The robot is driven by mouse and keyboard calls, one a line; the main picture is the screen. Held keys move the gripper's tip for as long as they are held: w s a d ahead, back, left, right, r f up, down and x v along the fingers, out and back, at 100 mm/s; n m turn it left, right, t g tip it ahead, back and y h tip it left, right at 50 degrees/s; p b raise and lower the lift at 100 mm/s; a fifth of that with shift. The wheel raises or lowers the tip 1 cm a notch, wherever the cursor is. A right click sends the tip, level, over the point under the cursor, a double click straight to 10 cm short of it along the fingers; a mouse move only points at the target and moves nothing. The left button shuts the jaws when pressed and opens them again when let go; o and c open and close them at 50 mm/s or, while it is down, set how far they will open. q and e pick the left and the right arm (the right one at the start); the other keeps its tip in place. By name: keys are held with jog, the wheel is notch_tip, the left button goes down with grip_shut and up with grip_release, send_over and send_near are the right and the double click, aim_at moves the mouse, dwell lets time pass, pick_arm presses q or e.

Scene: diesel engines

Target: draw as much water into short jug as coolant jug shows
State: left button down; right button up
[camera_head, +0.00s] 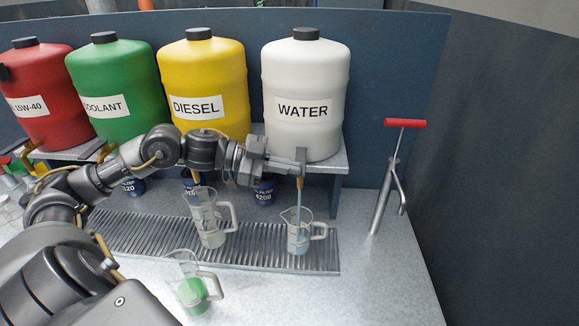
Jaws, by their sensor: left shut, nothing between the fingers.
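The white WATER tank (306,88) stands on the shelf at the right end of the tank row. My left gripper (292,164) is shut and empty at its tap, seemingly touching it. A thin pale blue stream runs down from the tap into the short clear jug (300,238), which stands upright on the drip grate with bluish water in its lower part. The exact level is hard to read. The coolant jug (192,289), clear with green liquid in its lower part, stands on the bench in front, close to my left arm. My right gripper is out of view.
A taller clear jug (210,226) stands on the grate (130,232) left of the short jug. Yellow DIESEL (203,78), green (112,82) and red (42,90) tanks stand further left. A red-handled pump (388,175) stands right. The bench front right is clear.

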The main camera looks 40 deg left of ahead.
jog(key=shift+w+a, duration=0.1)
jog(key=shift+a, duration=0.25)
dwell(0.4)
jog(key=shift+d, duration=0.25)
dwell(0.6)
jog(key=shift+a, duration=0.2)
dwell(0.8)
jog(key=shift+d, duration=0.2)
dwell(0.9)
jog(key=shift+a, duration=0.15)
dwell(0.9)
